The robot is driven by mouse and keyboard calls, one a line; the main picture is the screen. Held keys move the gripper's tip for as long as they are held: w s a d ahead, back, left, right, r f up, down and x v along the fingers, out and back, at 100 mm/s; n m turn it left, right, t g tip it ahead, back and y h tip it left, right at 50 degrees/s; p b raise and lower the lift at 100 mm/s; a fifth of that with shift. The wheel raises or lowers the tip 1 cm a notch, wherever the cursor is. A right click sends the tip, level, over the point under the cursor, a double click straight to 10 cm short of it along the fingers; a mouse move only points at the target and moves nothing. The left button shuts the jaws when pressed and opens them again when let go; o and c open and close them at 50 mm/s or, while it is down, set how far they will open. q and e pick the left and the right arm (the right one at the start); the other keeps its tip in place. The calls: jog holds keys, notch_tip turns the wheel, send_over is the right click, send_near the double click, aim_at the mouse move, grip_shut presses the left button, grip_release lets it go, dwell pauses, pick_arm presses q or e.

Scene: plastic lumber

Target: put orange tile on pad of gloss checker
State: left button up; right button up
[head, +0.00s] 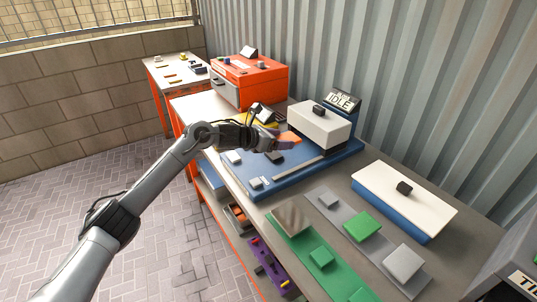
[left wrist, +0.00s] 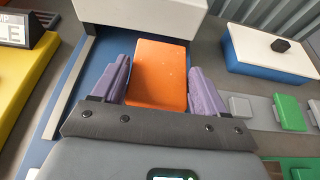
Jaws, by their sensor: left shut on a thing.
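My left gripper (head: 277,143) is shut on the orange tile (head: 290,137), which also shows between its purple fingers in the left wrist view (left wrist: 158,75). It holds the tile over a blue-based machine (head: 237,170), close to the front of that machine's white hood (head: 318,128). A sign reading IDLE (head: 342,100) stands behind the hood. The blue base (left wrist: 80,72) and hood (left wrist: 150,15) also show in the left wrist view. I cannot make out a pad; the tile and gripper cover part of the base. My right gripper is not in view.
A white-topped blue box with a black knob (head: 405,198) stands to the right. Grey and green strips (head: 292,238) with several tiles lie at the front. An orange case (head: 250,82) stands behind left. A yellow device is partly behind my arm.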

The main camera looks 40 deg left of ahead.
pick_arm(q)
jog(key=b, duration=0.1)
send_over(268, 159)
notch_tip(268, 159, down, 3)
jog(key=shift+d+r, duration=0.1)
jog(key=shift+f+b, duration=0.75)
jog(key=shift+f, duration=1.35)
jog(key=shift+f, duration=0.15)
jog(key=o, duration=1.1)
jog(key=shift+c, duration=0.2)
